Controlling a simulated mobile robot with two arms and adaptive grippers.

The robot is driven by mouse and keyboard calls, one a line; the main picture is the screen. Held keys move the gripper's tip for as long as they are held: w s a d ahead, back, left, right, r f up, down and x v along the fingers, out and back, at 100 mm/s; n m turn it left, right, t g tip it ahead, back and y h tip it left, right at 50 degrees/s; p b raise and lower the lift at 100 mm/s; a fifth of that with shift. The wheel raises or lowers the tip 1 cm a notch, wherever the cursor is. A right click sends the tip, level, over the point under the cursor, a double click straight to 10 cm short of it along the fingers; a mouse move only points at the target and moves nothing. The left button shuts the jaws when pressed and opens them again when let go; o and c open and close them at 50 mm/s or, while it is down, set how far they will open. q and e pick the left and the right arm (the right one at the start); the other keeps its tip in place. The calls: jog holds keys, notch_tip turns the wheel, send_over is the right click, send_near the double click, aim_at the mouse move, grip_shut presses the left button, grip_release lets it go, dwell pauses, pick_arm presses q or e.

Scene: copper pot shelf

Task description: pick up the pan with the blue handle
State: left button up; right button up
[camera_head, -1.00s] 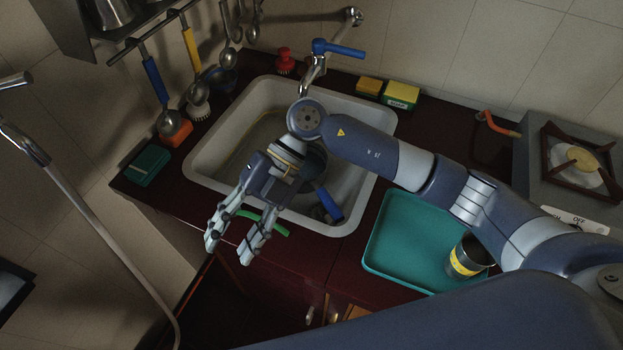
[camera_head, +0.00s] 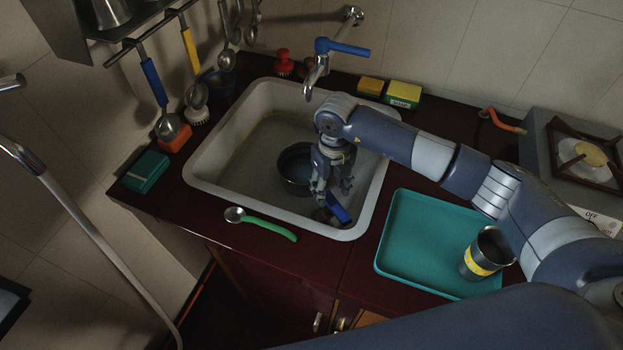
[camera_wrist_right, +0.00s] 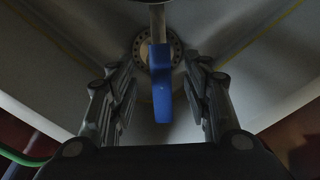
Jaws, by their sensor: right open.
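The pan (camera_head: 294,166) is dark and round and sits in the sink, partly hidden by my right gripper. Its blue handle (camera_head: 338,208) points toward the front right corner of the sink. My right gripper (camera_head: 332,196) is over the sink, pointing down at the handle. In the right wrist view the blue handle (camera_wrist_right: 161,88) lies between the two open fingers (camera_wrist_right: 160,110), with a gap on each side. A metal stem runs from the handle toward the top of that view. My left gripper does not show.
The white sink (camera_head: 207,163) has raised walls around the pan, and a faucet (camera_head: 320,62) stands behind it. A green-handled spoon (camera_head: 268,225) lies at the front edge. A teal tray (camera_head: 416,247) with a metal cup (camera_head: 485,254) is at right. Sponges (camera_head: 402,94) lie behind.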

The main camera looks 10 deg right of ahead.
aim_at(329, 197)
jog(key=shift+f, duration=0.35)
notch_tip(329, 197, down, 4)
jog(key=shift+w+r+p, duration=0.1)
jog(key=shift+r+p, duration=0.05)
jog(key=shift+p, duration=0.6)
jog(key=shift+f, duration=0.45)
jog(key=shift+c, duration=0.2)
grip_shut()
jog(key=shift+w+r, duration=0.15)
jog(key=shift+r, duration=0.05)
